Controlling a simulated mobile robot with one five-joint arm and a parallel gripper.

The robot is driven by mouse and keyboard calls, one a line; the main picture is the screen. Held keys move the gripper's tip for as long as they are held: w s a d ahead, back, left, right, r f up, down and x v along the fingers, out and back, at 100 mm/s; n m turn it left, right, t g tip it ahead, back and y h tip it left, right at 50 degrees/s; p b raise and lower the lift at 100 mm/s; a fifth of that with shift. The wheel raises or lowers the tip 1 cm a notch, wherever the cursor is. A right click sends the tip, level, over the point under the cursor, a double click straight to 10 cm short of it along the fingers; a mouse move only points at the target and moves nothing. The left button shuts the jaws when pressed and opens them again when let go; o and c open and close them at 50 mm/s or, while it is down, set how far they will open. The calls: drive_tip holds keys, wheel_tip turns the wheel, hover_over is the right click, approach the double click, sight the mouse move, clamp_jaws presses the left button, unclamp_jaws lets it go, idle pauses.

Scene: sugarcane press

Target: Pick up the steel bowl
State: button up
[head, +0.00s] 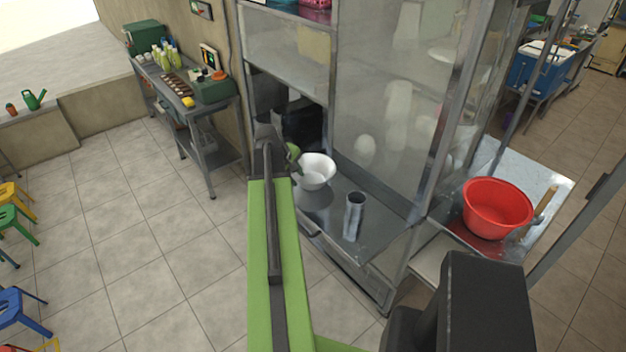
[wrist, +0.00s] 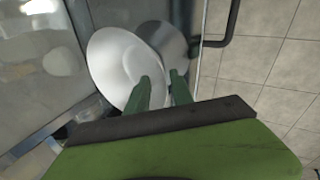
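My gripper (head: 295,156) is at the bowl's left rim.
A steel cup (head: 354,216) stands on the shelf (head: 385,225) right of the bowl. Glass panels (head: 385,100) rise behind it. A red basin (head: 496,208) is on a side tray at right. A worktable (head: 215,108) with bottles stands at left; the floor between is clear.

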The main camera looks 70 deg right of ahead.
sight(299, 182)
drive_tip(key=b+x, duration=0.3)
drive_tip(key=x, duration=0.1)
drive_tip(key=shift+w+f, duration=0.15)
drive_tip(key=shift+f, duration=0.15)
drive_tip(key=shift+r, duration=0.2)
clamp_jaws()
idle(0.8)
